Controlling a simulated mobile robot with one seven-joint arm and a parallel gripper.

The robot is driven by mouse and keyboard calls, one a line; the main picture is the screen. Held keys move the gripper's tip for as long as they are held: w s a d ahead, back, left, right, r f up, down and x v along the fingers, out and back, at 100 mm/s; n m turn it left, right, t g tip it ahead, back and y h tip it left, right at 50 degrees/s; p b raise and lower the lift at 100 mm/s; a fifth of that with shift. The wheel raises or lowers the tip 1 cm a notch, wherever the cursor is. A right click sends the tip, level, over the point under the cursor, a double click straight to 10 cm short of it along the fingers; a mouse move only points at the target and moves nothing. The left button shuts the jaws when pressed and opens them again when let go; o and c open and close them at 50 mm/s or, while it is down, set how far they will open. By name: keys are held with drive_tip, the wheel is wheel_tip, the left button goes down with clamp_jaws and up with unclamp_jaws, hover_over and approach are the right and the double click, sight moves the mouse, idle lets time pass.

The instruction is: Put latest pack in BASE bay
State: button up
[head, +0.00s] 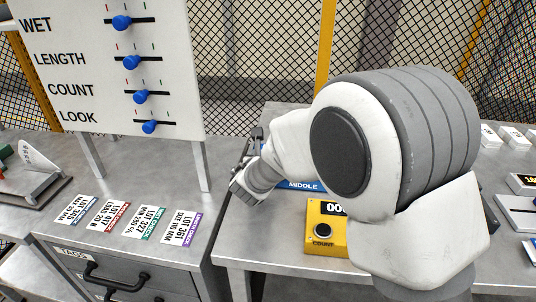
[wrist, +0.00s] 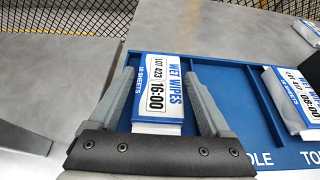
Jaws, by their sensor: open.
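In the wrist view, a white and blue wet wipes pack (wrist: 160,90) marked LOT 423 and 16:00 lies between the two fingers of my gripper (wrist: 160,76). My gripper is open, with one finger along each side of the pack; I cannot tell whether they touch it. The pack is at the left part of a blue bay tray (wrist: 228,85). Another pack (wrist: 295,100), marked 08:00, lies farther right beyond a divider. Part of the MIDDLE label shows, with the start of TOP to its right. The BASE label is hidden. In the head view my gripper (head: 240,180) is left of the MIDDLE label (head: 302,185).
A third pack (wrist: 308,32) shows at the upper right of the wrist view. A yellow counter box (head: 326,228) stands in front of the tray. A slider board (head: 105,65) and several lot tags (head: 182,227) are on the left bench. Mesh fencing is behind.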

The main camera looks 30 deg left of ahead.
drive_tip(key=p+v, duration=0.1)
drive_tip(key=v, duration=1)
drive_tip(key=shift+s, duration=0.1)
drive_tip(key=w+d+r+m+g+h, duration=0.1)
drive_tip(key=d+r+m+h, duration=0.25)
drive_tip(key=d+m, duration=0.75)
drive_tip(key=w+d+r+m+g+h, duration=0.1)
drive_tip(key=w+d+r+m+h, duration=0.3)
drive_tip(key=d, duration=1.2)
drive_tip(key=s+d+m+g+h, duration=0.2)
drive_tip(key=s+d+m+g, duration=0.1)
drive_tip(key=s+d+m, duration=0.45)
drive_tip(key=s+d+m+g+y, duration=0.1)
drive_tip(key=s+d+m+y, duration=0.1)
drive_tip(key=s+m, duration=0.4)
drive_tip(key=s+d+m+g+y, duration=0.1)
drive_tip(key=s+d+m+y, duration=0.2)
drive_tip(key=s+m, duration=0.4)
drive_tip(key=m, duration=0.4)
drive_tip(key=shift+s+d, duration=0.2)
drive_tip(key=shift+s, duration=0.05)
drive_tip(key=shift+y, duration=0.25)
